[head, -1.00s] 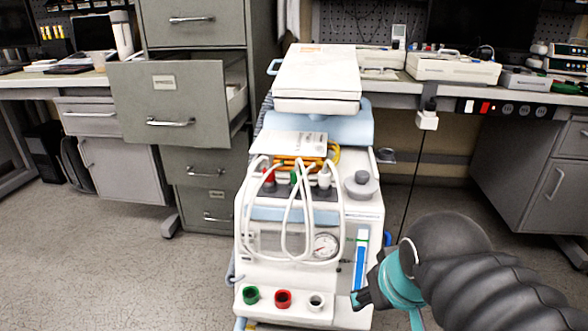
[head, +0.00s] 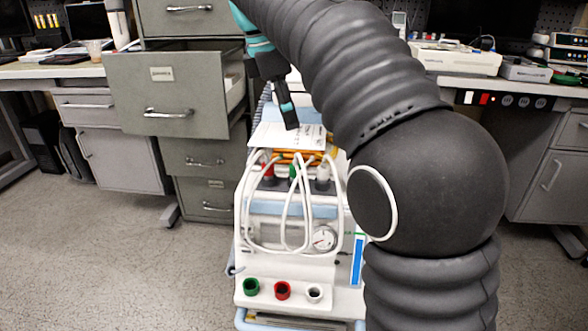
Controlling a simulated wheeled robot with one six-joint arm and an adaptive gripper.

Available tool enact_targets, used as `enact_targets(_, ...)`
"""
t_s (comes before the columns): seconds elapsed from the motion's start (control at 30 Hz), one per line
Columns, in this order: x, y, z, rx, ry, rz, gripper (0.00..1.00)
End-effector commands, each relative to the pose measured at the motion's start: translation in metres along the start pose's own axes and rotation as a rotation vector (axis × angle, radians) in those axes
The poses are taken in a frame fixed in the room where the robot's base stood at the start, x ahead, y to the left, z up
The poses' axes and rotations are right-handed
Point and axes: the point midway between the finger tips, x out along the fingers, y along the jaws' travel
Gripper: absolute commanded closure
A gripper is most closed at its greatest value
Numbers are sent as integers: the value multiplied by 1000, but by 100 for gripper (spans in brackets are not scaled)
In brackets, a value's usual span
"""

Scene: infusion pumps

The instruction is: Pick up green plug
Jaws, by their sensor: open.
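The green plug (head: 293,172) sits on top of the white medical machine (head: 262,228), between a red plug (head: 268,170) and a white plug (head: 322,172). A white cable runs close by, and only part of the green plug shows. My gripper (head: 288,112), black with teal parts, points down above and behind the plugs, over the white papers. It is open with nothing seen in it. It is seen nearly edge-on, so the gap between its fingers is hard to make out.
Green (head: 251,287), red (head: 282,290) and white (head: 314,293) sockets line the machine's front. White cables loop down its face. An open drawer (head: 165,95) juts out at the left. My arm hides the machine's right side.

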Motion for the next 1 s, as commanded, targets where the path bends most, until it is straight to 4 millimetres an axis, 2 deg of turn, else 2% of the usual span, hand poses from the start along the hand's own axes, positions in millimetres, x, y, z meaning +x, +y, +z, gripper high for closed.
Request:
enact_targets(0.1, -6, 12, -13, -92, -18, -20, 43)
enact_targets(0.23, -8, 16, -19, -139, -28, -31, 43)
enact_targets(0.33, -2, 16, -20, -149, -31, -35, 43)
enact_targets(0.47, 14, 14, -18, -148, -31, -37, 43)
enact_targets(0.73, 61, 13, -18, -146, -29, -34, 43)
enact_targets(1.0, 80, 12, -17, -146, -29, -34, 43)
